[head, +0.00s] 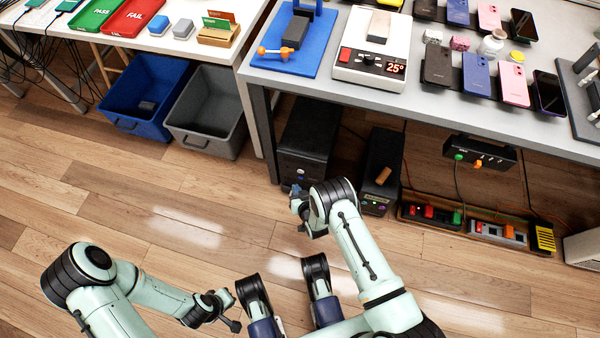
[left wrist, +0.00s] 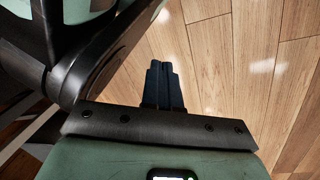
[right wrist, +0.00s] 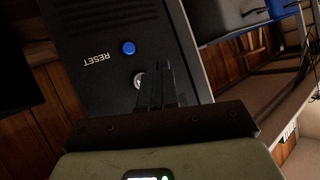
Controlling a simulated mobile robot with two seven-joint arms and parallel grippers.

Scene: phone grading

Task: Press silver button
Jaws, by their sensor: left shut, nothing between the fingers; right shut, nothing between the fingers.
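A black computer tower (head: 306,135) stands on the floor under the right table. In the right wrist view its dark front panel (right wrist: 108,30) shows a blue button (right wrist: 128,48) beside the word RESET. Just below the blue button is a round silver button (right wrist: 138,80). My right gripper (head: 296,191) is shut and empty at the front of this tower. In the right wrist view its fingertips (right wrist: 160,68) overlap the panel just right of the silver button; I cannot tell whether they touch it. My left gripper (head: 236,325) is shut and empty, low over the open floor; its fingers (left wrist: 163,68) point at bare wood.
A second black tower (head: 382,165) stands to the right, with a power strip (head: 430,213) and cables beyond it. Blue (head: 150,78) and grey (head: 207,95) bins stand on the left. The right table's edge (head: 330,95) overhangs the towers. The floor in front is clear.

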